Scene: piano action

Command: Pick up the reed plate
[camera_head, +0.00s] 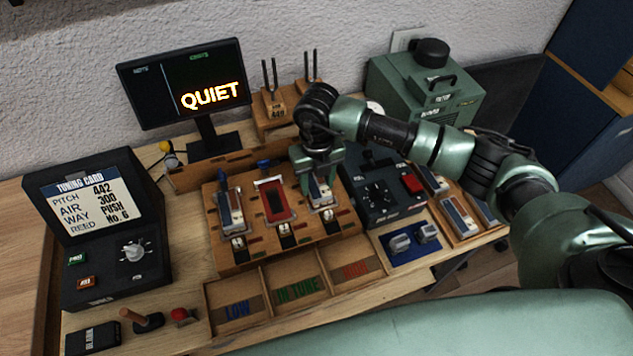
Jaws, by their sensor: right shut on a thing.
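My right gripper (318,172) comes in from the right and points down over the right slot of the wooden block (290,245). It is shut on a reed plate (322,194), a small blue and silver plate standing at that slot. The fingers hide its upper part, and I cannot tell whether it is clear of the slot. Another reed plate (231,212) sits in the left slot. The middle slot (274,200) shows a red face with no plate on it. My left gripper is not in view.
A screen (185,85) reads QUIET. The tuning card (92,195) reads pitch 442, air 300, way push, reed No. 6. Trays marked LOW, IN TUNE and HIGH (355,268) lie in front. A dark control box (382,195) and a rack with more plates (460,220) stand right.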

